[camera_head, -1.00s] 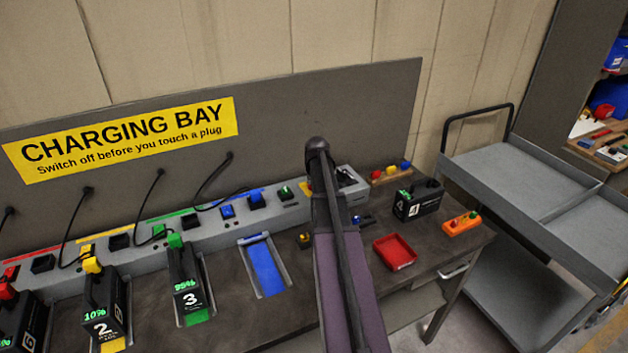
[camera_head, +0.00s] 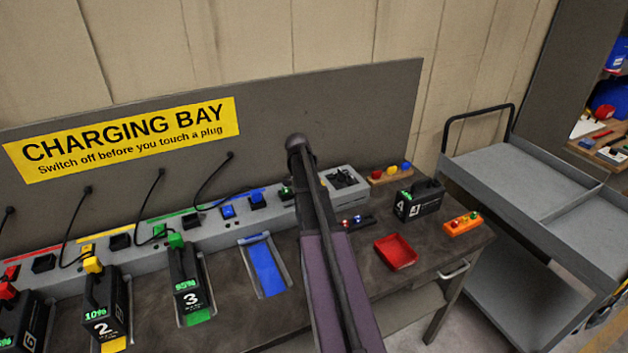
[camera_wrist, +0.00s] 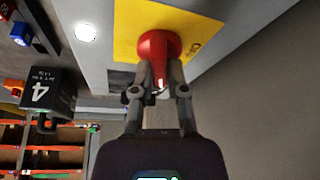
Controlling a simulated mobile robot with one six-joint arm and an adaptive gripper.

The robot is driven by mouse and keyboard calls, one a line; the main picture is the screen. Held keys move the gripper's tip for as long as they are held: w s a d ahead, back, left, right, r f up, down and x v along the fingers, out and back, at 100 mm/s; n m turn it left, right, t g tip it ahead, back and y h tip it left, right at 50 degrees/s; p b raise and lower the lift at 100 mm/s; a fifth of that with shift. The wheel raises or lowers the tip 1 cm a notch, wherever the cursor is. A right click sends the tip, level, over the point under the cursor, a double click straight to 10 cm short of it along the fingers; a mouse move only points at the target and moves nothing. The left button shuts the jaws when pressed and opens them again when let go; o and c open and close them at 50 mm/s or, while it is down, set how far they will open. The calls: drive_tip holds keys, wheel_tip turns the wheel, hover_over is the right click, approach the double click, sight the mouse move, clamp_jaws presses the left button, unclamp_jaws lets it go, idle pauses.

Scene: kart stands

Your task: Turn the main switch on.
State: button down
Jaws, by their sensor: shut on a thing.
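The main switch is a red rotary handle (camera_wrist: 158,50) on a yellow plate (camera_wrist: 190,25), which sits on a grey panel in the wrist view. My gripper (camera_wrist: 160,85) has its two fingers on either side of the red handle's lower part and is shut on it. The handle points down the picture toward my gripper. In the head view my arm hides the switch and my gripper.
Batteries on the bench include number 4 (camera_head: 417,200) at right and number 3 (camera_head: 184,278) in a green slot. A red tray (camera_head: 396,252) and an orange box (camera_head: 462,224) lie on the bench. A grey cart (camera_head: 520,165) stands at right. A white round light (camera_wrist: 86,32) is beside the plate.

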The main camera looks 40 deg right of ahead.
drive_tip(key=m+g, duration=0.1)
drive_tip(key=m, duration=0.3)
drive_tip(key=shift+g, duration=0.3)
idle(0.3)
drive_tip(key=c, duration=0.7)
unclamp_jaws()
drive_tip(key=shift+o, duration=0.2)
drive_tip(key=shift+n, duration=0.3)
